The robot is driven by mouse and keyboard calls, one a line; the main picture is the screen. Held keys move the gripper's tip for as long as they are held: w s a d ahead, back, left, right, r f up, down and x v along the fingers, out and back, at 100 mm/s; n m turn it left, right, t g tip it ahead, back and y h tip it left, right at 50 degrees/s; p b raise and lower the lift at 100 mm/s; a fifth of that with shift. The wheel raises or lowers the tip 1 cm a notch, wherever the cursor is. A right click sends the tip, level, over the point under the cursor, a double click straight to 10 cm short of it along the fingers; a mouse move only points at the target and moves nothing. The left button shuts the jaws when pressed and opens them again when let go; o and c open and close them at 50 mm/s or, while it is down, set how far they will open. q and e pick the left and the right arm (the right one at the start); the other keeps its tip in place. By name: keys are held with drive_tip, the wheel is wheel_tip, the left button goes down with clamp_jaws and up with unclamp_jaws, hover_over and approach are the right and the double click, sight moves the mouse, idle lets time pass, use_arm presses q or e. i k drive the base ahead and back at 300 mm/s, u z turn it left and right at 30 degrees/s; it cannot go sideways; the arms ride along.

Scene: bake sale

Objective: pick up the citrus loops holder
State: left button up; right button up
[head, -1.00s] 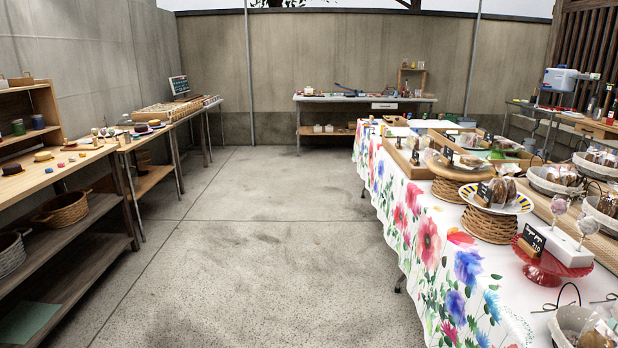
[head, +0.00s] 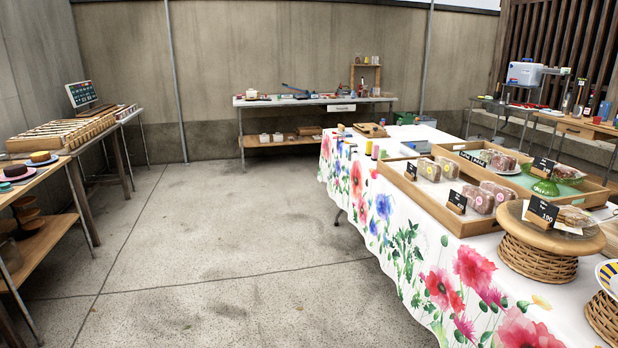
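I cannot make out a citrus loops holder for certain in the head view. Small price signs stand among the goods on the flowered table (head: 420,290): one black card (head: 542,210) on a round wooden board over a wicker stand, and others by the wooden trays. Their writing is too small to read surely. Neither of my grippers shows in the head view.
A wooden tray (head: 440,203) with wrapped loaves stands on the flowered table at right. A wicker stand (head: 537,262) is near it. A side table with a wooden rack (head: 60,135) is at left. A workbench (head: 300,101) stands at the back. The concrete floor between is clear.

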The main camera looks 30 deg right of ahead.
sight(539, 221)
drive_tip(key=z, duration=0.5)
drive_tip(key=i, duration=2)
drive_tip(key=z, duration=1.15)
